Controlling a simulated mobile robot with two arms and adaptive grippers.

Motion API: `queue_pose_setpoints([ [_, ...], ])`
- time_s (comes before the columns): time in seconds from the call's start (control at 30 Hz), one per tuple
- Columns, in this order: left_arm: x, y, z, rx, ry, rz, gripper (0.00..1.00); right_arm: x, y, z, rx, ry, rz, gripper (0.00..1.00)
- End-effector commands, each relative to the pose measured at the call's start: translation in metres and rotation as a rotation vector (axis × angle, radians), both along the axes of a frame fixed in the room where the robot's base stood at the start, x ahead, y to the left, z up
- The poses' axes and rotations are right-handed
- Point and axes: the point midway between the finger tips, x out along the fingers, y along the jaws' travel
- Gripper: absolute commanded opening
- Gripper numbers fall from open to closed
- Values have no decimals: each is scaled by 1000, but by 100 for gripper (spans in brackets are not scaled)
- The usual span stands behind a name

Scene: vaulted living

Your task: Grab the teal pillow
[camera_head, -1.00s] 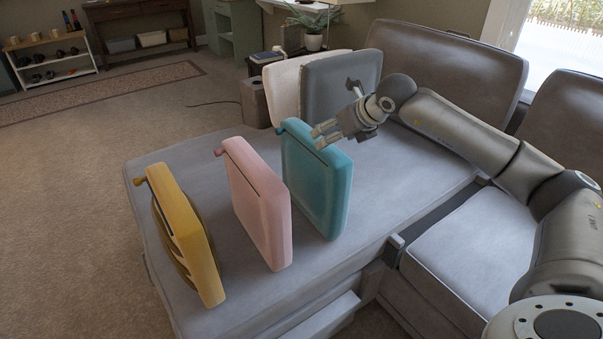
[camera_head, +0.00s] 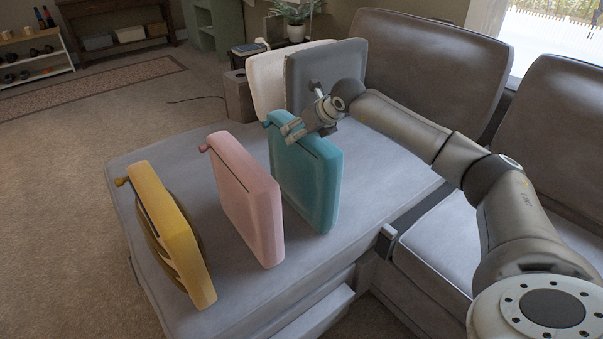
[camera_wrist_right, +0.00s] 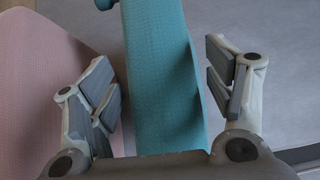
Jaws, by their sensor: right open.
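The teal pillow (camera_head: 308,180) stands upright on the grey sofa chaise, to the right of a pink pillow. My right gripper (camera_head: 292,130) is at the pillow's top edge in the head view. In the right wrist view the teal pillow (camera_wrist_right: 163,75) runs between the two open fingers of my right gripper (camera_wrist_right: 165,85). A gap shows between the pillow and each finger. The pillow's lower part is hidden in the wrist view. My left gripper is in neither view.
The pink pillow (camera_head: 245,200) stands close on the left, and it also shows beside the left finger in the wrist view (camera_wrist_right: 45,85). A yellow pillow (camera_head: 170,235) stands farther left. White (camera_head: 275,78) and grey (camera_head: 330,65) cushions stand behind. The chaise (camera_head: 130,180) has bare room around the pillows.

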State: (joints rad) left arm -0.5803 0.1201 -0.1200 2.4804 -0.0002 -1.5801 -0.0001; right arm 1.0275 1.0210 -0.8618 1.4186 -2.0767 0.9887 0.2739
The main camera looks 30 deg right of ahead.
Motion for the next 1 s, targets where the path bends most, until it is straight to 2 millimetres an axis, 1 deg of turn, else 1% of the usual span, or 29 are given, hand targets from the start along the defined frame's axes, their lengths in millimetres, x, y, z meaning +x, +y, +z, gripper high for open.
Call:
queue_pose_setpoints([
  [0.03,0,0,-1,0,0,0,40,4,1,-4,1,0,1,75],
  [0.1,0,0,-2,0,0,0,40,6,0,-6,1,0,-1,75],
  [0.33,0,0,-1,0,0,0,40,7,0,-7,0,-1,0,75],
  [0.37,0,0,-1,0,0,0,40,7,0,-7,0,-1,0,74],
  [0.9,0,0,-2,0,0,0,40,7,0,-7,0,0,0,4],
  [0.93,0,0,-2,0,0,0,40,7,0,-7,0,0,0,0],
  [1.0,0,0,-2,0,0,0,40,7,0,-7,0,0,0,0],
])
